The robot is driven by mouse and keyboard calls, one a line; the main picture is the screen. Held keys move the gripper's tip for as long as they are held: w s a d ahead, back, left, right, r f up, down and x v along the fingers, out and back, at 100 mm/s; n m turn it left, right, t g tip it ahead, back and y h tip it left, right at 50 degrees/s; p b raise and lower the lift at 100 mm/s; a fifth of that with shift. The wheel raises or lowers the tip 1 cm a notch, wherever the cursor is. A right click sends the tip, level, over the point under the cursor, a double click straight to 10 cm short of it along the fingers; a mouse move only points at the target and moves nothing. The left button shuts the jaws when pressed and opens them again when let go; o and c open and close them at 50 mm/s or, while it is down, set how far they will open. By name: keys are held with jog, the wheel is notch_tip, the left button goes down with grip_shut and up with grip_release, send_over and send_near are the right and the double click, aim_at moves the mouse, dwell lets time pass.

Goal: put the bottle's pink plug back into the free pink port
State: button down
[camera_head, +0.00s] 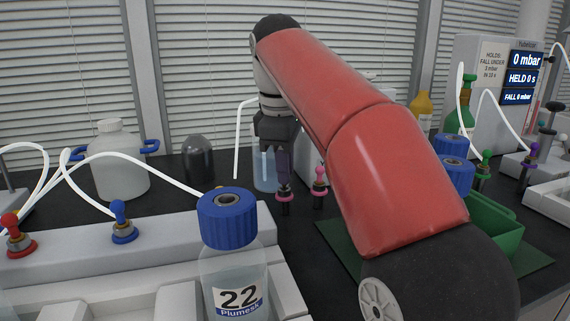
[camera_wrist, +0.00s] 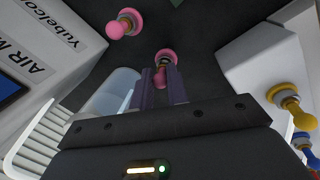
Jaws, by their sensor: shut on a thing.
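My gripper (camera_head: 284,177) points down behind the bench's front-left block, its purple fingers shut on a pink plug. In the wrist view the gripper (camera_wrist: 161,80) has the plug's pink knob (camera_wrist: 160,77) between its fingertips. A pink-ringed port (camera_wrist: 167,55) shows right at the plug's far end, and the port's collar also shows in the head view (camera_head: 285,198). The plug is in line with this port; I cannot tell how deep it sits. A second pink plug (camera_head: 319,174) stands upright in its own port to the right; it shows upper left in the wrist view (camera_wrist: 127,20).
A bottle labelled 22 with a blue cap (camera_head: 228,218) stands in front. Blue (camera_head: 119,222) and red (camera_head: 15,236) plugs with white tubes are at left. A glass beaker (camera_head: 264,172) is behind my gripper. A green bin (camera_head: 495,228) stands at right.

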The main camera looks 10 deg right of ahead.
jog(key=shift+f, duration=0.55)
dwell(0.5)
jog(key=c, duration=1.3)
grip_release()
